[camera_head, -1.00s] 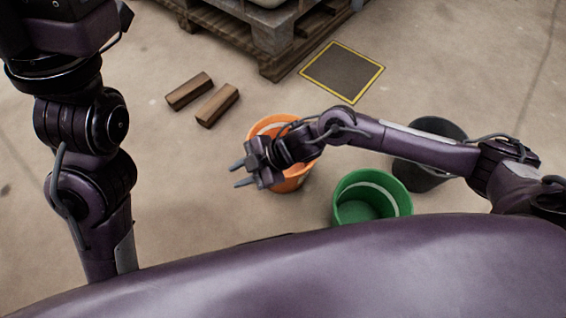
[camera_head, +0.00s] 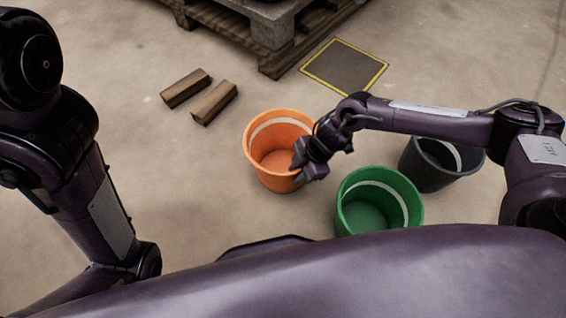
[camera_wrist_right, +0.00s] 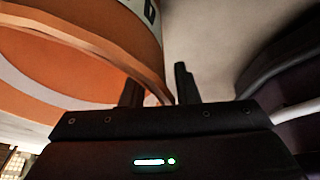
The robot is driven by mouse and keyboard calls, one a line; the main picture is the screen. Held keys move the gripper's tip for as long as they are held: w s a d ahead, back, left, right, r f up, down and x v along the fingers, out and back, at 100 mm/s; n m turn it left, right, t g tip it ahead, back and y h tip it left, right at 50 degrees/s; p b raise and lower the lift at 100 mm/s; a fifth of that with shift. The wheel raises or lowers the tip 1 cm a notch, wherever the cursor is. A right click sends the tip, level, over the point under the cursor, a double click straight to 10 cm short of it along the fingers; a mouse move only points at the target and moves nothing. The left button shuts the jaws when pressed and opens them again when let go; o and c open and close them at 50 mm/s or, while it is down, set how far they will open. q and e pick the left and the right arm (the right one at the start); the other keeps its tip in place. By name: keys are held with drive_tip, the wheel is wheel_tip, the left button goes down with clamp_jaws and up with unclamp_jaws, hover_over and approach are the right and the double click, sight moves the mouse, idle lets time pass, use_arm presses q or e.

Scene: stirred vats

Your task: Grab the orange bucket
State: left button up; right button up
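The orange bucket (camera_head: 262,150) stands upright on the floor, open at the top, with a white band inside. My right gripper (camera_head: 299,167) is at its right rim. In the right wrist view the orange bucket (camera_wrist_right: 85,40) fills the upper left. There the right gripper (camera_wrist_right: 160,88) has its two fingers apart, one on the inner side of the rim and one outside, with the rim edge between them. I cannot tell whether either finger touches the wall. My left arm shows at the left, but its gripper is out of view.
A green bucket (camera_head: 347,212) stands close to the right of the orange one, below my right arm. A dark grey bucket (camera_head: 428,178) is farther right. Two wooden blocks (camera_head: 214,103) lie upper left. A pallet (camera_head: 274,62) and a yellow-edged floor square (camera_head: 345,68) are behind.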

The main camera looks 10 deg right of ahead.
drive_tip(key=shift+a+f, duration=0.15)
drive_tip(key=shift+f, duration=0.1)
drive_tip(key=shift+c, duration=0.5)
clamp_jaws()
idle(0.8)
